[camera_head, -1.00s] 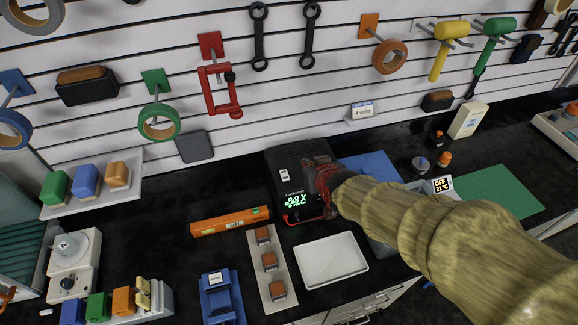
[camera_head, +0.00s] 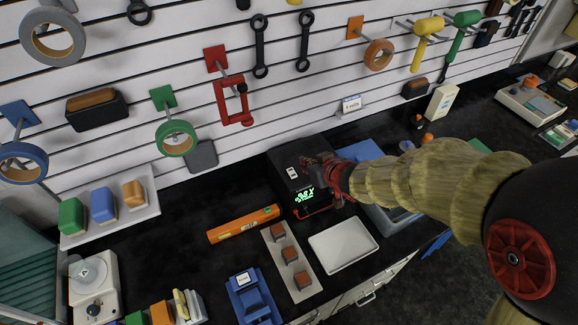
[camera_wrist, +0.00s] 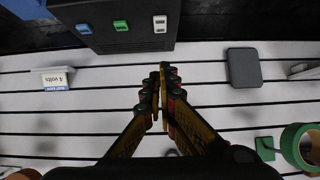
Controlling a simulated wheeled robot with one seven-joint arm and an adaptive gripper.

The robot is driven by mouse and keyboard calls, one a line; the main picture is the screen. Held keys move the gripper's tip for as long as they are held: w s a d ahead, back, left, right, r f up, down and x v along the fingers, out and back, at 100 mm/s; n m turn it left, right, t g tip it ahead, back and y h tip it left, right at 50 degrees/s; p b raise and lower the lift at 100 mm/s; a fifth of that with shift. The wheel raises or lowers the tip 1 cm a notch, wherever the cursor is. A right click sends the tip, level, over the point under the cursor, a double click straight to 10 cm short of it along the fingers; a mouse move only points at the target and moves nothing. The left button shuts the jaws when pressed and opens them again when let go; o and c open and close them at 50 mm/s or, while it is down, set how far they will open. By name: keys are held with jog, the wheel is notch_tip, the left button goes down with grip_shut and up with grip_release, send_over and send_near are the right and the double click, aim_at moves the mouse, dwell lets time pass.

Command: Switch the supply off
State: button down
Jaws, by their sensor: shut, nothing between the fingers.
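The supply is a black box (camera_head: 283,160) on the dark bench against the slatted wall, with lit green digits on its front and a small white switch (camera_head: 292,173). My gripper (camera_head: 308,162) is shut and empty over the right part of the box's top, partly covering it. In the wrist view the supply (camera_wrist: 115,38) shows at the top edge with a white switch (camera_wrist: 160,23), a green one (camera_wrist: 121,26) and a blue one (camera_wrist: 83,28). The shut fingertips (camera_wrist: 162,70) appear just below the box's edge there; contact cannot be told.
A 4 volts sign (camera_head: 352,104) stands behind, near the wall. An orange bar (camera_head: 243,224), a strip with brown blocks (camera_head: 273,235) and a white tray (camera_head: 343,262) lie in front. A red clamp (camera_head: 232,103) hangs above.

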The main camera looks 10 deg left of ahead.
jog(key=shift+a, duration=0.15)
jog(key=b, duration=0.2)
send_over(293, 173)
jog(key=f, duration=0.6)
jog(key=shift+s+f, duration=0.1)
jog(key=shift+s, duration=0.2)
jog(key=shift+w+f+b, duration=0.25)
jog(key=shift+f+b, duration=0.25)
jog(key=shift+f, duration=0.75)
jog(key=shift+a+f, duration=0.1)
jog(key=shift+f, duration=0.6)
